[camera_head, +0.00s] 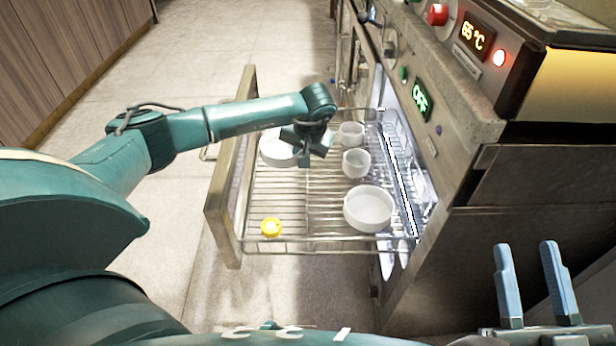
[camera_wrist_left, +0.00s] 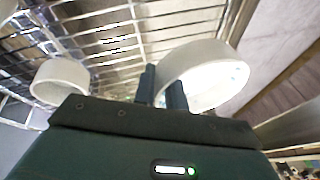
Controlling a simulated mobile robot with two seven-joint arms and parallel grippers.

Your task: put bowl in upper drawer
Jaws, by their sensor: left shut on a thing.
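The upper drawer (camera_head: 283,238) is a pulled-out wire rack with a wooden front. My left gripper (camera_head: 304,150) is over the far part of it, shut on the rim of a white bowl (camera_head: 277,152). In the left wrist view the two dark fingers of my left gripper (camera_wrist_left: 162,88) pinch the wall of that bowl (camera_wrist_left: 210,72). The wire rack shows behind it; whether the bowl touches the wires I cannot tell. My right gripper (camera_head: 526,248) is empty, its two blue-grey fingers apart, at the lower right.
The steel appliance (camera_head: 540,160) stands to the right. The near middle of the rack is clear.

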